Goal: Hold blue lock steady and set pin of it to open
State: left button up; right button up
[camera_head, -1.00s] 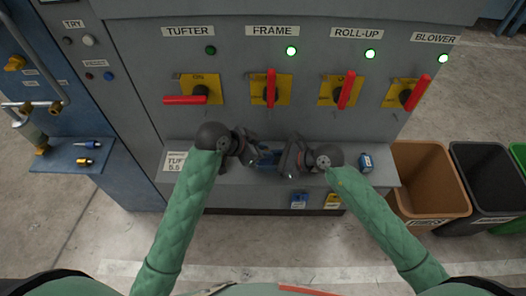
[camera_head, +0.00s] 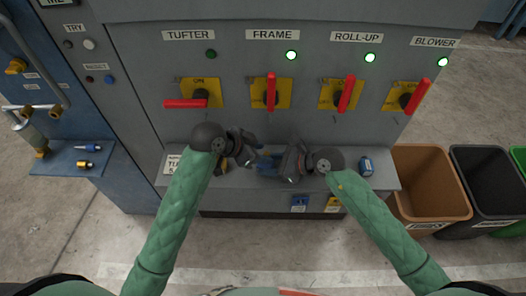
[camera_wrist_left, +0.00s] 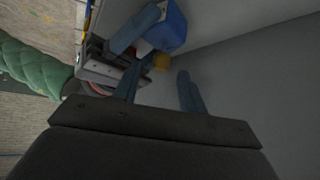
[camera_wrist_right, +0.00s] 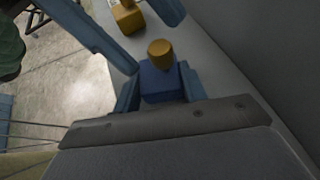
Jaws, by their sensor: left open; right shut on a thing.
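The blue lock (camera_wrist_right: 158,82) is a small blue block with a yellow pin (camera_wrist_right: 160,53) on one end. It sits between the fingers of my right gripper (camera_head: 276,163), above the grey ledge. In the left wrist view the lock (camera_wrist_left: 170,25) and its yellow pin (camera_wrist_left: 161,62) show beyond my left fingers. My left gripper (camera_wrist_left: 160,82) is open and empty, its fingers pointing towards the pin and apart from it. In the head view the lock is mostly hidden by the grippers. I cannot tell the pin's setting.
Another blue lock (camera_head: 366,166) stands at the ledge's right. Red switch handles (camera_head: 271,92) are on the panel above. A brown bin (camera_head: 430,185) stands at right, and a blue side shelf (camera_head: 65,160) at left.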

pick_arm(q)
jog(key=v, duration=1)
jog(key=shift+s+a+r, duration=0.15)
jog(key=shift+s+r, duration=0.05)
jog(key=shift+r, duration=0.05)
pick_arm(e)
jog(key=o, duration=0.8)
jog(key=shift+o, duration=0.2)
jog(key=shift+d+r, duration=0.1)
